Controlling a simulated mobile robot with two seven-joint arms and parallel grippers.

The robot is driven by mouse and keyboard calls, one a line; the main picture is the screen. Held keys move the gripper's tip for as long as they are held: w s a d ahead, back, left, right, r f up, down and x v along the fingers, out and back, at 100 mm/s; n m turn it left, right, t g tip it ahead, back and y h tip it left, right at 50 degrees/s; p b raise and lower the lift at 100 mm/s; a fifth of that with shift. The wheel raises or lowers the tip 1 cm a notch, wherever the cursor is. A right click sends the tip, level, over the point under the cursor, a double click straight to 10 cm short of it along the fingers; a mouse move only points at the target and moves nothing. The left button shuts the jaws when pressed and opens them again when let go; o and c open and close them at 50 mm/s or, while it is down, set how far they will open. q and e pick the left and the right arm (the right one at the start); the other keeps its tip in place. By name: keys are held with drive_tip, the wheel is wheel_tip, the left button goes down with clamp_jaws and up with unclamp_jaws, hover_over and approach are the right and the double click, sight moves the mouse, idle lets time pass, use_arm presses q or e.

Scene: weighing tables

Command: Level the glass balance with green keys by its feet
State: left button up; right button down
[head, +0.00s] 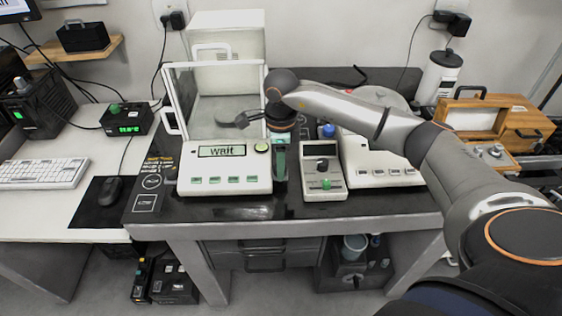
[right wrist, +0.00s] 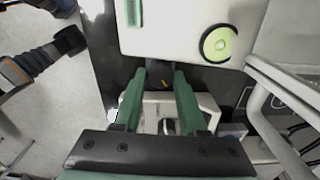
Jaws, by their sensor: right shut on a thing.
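The glass balance with green keys (head: 226,181) stands on the dark table, its display reading "wait". A round green level (head: 262,146) sits at its right front corner; it also shows in the right wrist view (right wrist: 218,44), where I cannot judge the bubble well. My right gripper (head: 280,178) points down beside the balance's right side. In the right wrist view its green fingers (right wrist: 160,70) reach the edge of the white housing. It is shut on what seems to be a foot of the balance, mostly hidden there. My left gripper is not in view.
A small grey device with a green knob (head: 323,168) stands close right of my gripper. A second white balance (head: 377,165) is behind my right arm. A keyboard (head: 42,174) and mouse (head: 110,190) lie left. A wooden case (head: 490,118) stands right.

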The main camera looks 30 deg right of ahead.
drive_tip(key=c, duration=0.7)
unclamp_jaws()
drive_tip(key=shift+c, duration=0.2)
wheel_tip(320, 180, up, 13)
drive_tip(key=shift+f, duration=0.2)
drive_tip(key=shift+s+f, duration=0.1)
